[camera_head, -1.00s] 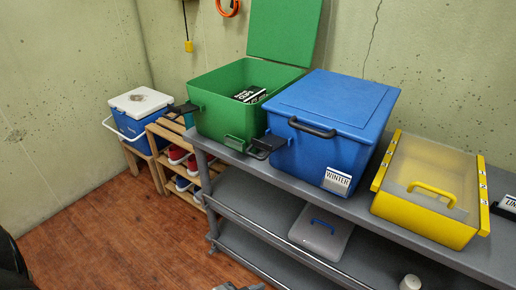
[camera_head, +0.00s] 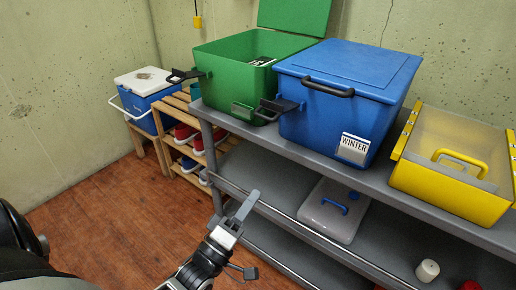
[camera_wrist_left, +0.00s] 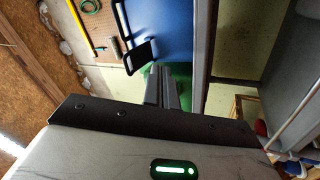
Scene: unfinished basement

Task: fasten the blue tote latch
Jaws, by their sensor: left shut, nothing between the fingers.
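The blue tote (camera_head: 318,125) stands on the top shelf with its lid (camera_head: 352,66) down and a WINTER label on its front. A black handle (camera_head: 328,88) is on its front. Its black latch (camera_head: 280,106) sticks out from the left side, beside the green tote, and looks unfastened. My left gripper (camera_head: 246,206) is shut and empty, below and in front of the latch, apart from it. In the left wrist view the shut fingers (camera_wrist_left: 162,84) point towards the blue tote (camera_wrist_left: 172,28) and the black latch (camera_wrist_left: 142,56). My right gripper is not in view.
An open green tote (camera_head: 228,83) stands left of the blue one, its own latch (camera_head: 184,75) sticking out. A yellow bin (camera_head: 440,190) stands to the right. The grey shelf's front edge (camera_head: 300,157) lies between my gripper and the totes. The floor (camera_head: 110,220) is clear.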

